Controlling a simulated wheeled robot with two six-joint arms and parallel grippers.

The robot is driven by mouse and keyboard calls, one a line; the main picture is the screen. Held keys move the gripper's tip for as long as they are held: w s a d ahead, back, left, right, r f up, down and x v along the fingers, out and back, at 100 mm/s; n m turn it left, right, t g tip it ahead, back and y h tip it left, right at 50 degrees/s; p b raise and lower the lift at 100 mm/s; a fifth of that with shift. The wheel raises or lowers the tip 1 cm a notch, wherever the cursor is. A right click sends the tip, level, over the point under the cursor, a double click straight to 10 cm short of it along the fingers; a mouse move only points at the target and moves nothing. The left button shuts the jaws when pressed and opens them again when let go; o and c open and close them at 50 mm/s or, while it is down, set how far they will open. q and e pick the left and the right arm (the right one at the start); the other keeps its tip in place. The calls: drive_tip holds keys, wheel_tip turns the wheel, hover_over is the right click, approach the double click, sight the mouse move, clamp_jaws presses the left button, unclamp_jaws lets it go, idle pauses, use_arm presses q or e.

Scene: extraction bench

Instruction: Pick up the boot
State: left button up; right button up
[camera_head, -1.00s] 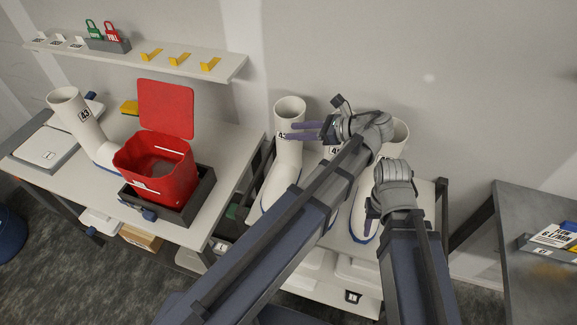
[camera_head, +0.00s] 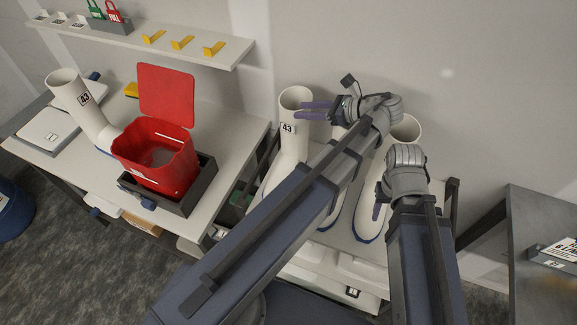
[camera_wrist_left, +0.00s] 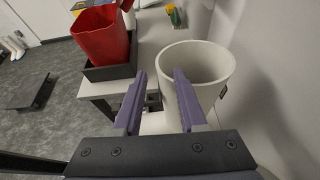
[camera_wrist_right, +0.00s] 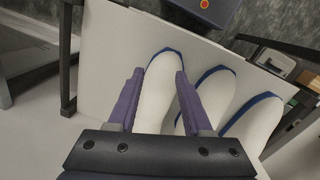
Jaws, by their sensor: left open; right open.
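A white boot (camera_head: 294,140) labelled 43 stands upright on the middle bench, its toe partly behind my left arm. My left gripper (camera_head: 308,110) is open beside the top of its shaft. In the left wrist view, one finger overlaps the shaft (camera_wrist_left: 210,65); whether it touches is unclear. A second boot is mostly hidden behind my left arm. A third boot (camera_head: 370,205) stands at the right of the bench. My right gripper (camera_head: 378,203) is open and empty over it; its fingers flank a blue-edged boot toe (camera_wrist_right: 157,95) in the right wrist view.
Another boot (camera_head: 88,105) leans on the left bench (camera_head: 228,135) beside a red bin (camera_head: 155,160) in a dark tray (camera_head: 205,180). A wall shelf (camera_head: 190,48) holds yellow hooks. A dark table (camera_head: 535,215) stands at the right.

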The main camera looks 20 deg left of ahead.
sight(286, 110)
use_arm(q)
drive_tip(key=shift+a+f, duration=0.25)
drive_tip(key=shift+a, duration=0.4)
drive_tip(key=shift+b+x, duration=0.95)
drive_tip(key=shift+x, duration=1.6)
drive_tip(key=shift+s+r, duration=0.15)
drive_tip(key=shift+r, duration=0.05)
clamp_jaws()
